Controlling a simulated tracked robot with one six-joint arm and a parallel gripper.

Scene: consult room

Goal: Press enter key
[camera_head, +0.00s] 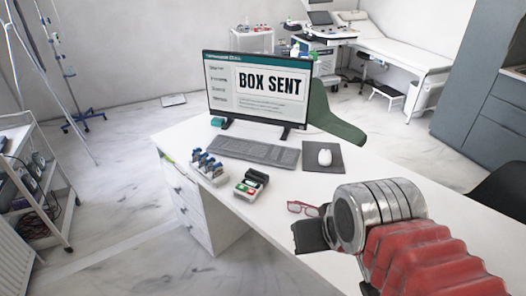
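A grey keyboard (252,151) lies on the white desk in front of the monitor. Its single keys, the enter key among them, are too small to tell apart. The monitor (258,92) is on and reads "BOX SENT". My gripper (308,236) is at the end of my red-sleeved arm, over the desk at the lower right. It is in front of the keyboard and to its right, apart from it. Its dark end points left, and its fingers cannot be made out clearly.
A white mouse (324,157) rests on a dark mat right of the keyboard. Red glasses (303,208) lie close to my gripper. A small device with colored buttons (249,186) and a rack with blue-topped items (208,167) stand left. The desk (282,186) is clear between keyboard and glasses.

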